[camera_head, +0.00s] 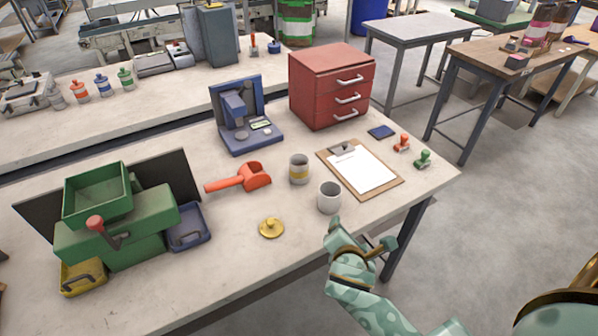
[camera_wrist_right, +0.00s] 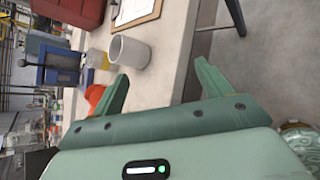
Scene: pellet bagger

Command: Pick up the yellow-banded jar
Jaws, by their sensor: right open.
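The yellow-banded jar (camera_head: 299,169) stands upright on the table, between the orange scoop and the clipboard. It is a grey jar with a yellow band round its side. In the right wrist view the jar (camera_wrist_right: 97,60) is partly hidden behind a plain grey-white cup. My right gripper (camera_head: 372,246) is open and empty near the table's front edge, in front of the plain cup and apart from the jar. In the right wrist view its two green fingers (camera_wrist_right: 170,88) stand wide apart. My left gripper does not show.
The plain cup (camera_head: 329,197) stands between my right gripper and the jar. A yellow knobbed lid (camera_head: 271,229), an orange scoop (camera_head: 240,180), a clipboard (camera_head: 372,174), a blue press (camera_head: 243,120) and a red drawer cabinet (camera_head: 310,95) are nearby. Bare tabletop lies left of the cup.

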